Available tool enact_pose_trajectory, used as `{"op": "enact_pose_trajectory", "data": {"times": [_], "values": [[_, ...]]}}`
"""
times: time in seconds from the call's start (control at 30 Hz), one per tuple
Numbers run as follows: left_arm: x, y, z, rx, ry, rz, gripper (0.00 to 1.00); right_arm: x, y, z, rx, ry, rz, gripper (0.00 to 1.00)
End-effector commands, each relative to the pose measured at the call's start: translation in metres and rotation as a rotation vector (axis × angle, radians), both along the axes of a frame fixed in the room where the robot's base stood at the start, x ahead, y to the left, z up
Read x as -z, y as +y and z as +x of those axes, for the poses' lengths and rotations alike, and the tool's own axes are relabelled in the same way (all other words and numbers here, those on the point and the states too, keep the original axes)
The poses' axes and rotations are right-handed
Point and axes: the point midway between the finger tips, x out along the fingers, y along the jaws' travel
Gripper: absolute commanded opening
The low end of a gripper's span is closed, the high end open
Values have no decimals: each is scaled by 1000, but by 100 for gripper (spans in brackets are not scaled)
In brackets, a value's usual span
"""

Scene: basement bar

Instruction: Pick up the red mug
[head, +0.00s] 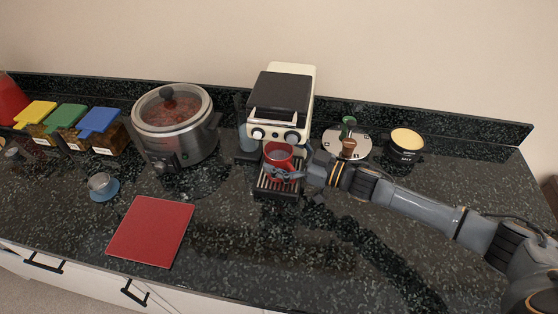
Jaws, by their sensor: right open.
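The red mug (278,155) stands on the drip tray (279,190) of a cream and black coffee machine (281,100), in the middle of the head view. My right gripper (290,174) reaches in from the right and is at the mug's lower right side. Its fingers are open and overlap the mug in the picture. I cannot tell whether they touch it. The fingers hide part of the mug's lower body. My left gripper is not in view.
A slow cooker (177,125) stands left of the machine. A red mat (151,231) lies at the front left, with a small cup on a blue saucer (105,192) behind it. A round tray (347,143) and a black tub (405,146) stand at the right. The front middle counter is clear.

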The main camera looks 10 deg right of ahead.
Motion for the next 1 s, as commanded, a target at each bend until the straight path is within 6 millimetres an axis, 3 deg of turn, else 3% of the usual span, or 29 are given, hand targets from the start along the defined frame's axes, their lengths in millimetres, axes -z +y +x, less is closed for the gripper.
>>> {"op": "enact_pose_trajectory", "data": {"times": [0.23,0.6,0.63,0.67,1.0], "values": [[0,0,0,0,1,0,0,1,1,1,0,1,-1,89],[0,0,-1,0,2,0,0,1,1,1,0,1,-1,15],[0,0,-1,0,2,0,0,1,1,1,0,1,-1,15],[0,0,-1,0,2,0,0,-1,1,1,-1,-3,2,8],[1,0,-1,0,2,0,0,-2,1,0,-1,-3,2,7]]}}
